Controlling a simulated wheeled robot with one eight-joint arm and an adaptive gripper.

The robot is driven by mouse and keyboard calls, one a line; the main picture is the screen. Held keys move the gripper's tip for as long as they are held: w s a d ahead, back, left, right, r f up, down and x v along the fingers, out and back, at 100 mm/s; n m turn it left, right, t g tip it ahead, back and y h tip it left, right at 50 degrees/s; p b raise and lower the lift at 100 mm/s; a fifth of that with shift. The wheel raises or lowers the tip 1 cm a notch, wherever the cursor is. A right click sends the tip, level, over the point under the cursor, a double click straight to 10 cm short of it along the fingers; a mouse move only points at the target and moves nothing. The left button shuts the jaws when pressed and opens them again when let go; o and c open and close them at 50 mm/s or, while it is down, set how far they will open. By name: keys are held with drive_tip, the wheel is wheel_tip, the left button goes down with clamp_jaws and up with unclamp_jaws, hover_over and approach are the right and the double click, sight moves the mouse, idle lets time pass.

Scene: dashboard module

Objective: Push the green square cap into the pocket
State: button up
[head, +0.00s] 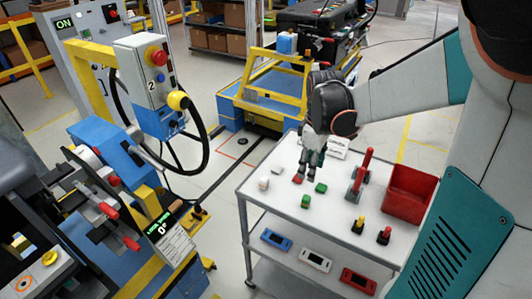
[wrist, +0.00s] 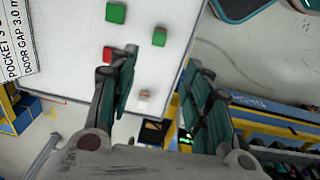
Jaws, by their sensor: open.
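Two green blocks lie on the white cart top: one (head: 321,187) is right of my gripper's fingertips, the other (head: 305,201) nearer the front edge. They also show in the wrist view, one at the top (wrist: 116,13) and one right of it (wrist: 159,37). I cannot tell which is the square cap. My gripper (head: 308,175) points down over the cart, beside the green blocks. In the wrist view its fingers (wrist: 164,62) are spread, with nothing held between them. I cannot make out the pocket; a label (wrist: 15,45) in the wrist view reads "POCKET".
A red block (head: 298,180) sits by the fingertips and white blocks (head: 264,182) lie to the left. A red-handled clamp (head: 359,180), a red bin (head: 409,193) and two small knobs stand to the right. The blue and yellow machine (head: 115,215) is at left.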

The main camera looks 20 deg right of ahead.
drive_tip(key=d+f, duration=0.1)
drive_tip(key=b, duration=0.3)
hover_over(307, 198)
drive_tip(key=f, duration=0.8)
drive_tip(key=shift+d+f, duration=0.15)
drive_tip(key=shift+d, duration=0.05)
drive_tip(key=shift+w+a+f+b, duration=0.1)
drive_tip(key=shift+f+b, duration=0.4)
drive_tip(key=shift+f, duration=0.85)
drive_tip(key=shift+w+a+f+b, duration=0.1)
drive_tip(key=shift+f+b, duration=0.35)
drive_tip(key=shift+f, duration=0.85)
drive_tip(key=shift+s+r, duration=0.1)
drive_tip(key=c, duration=0.9)
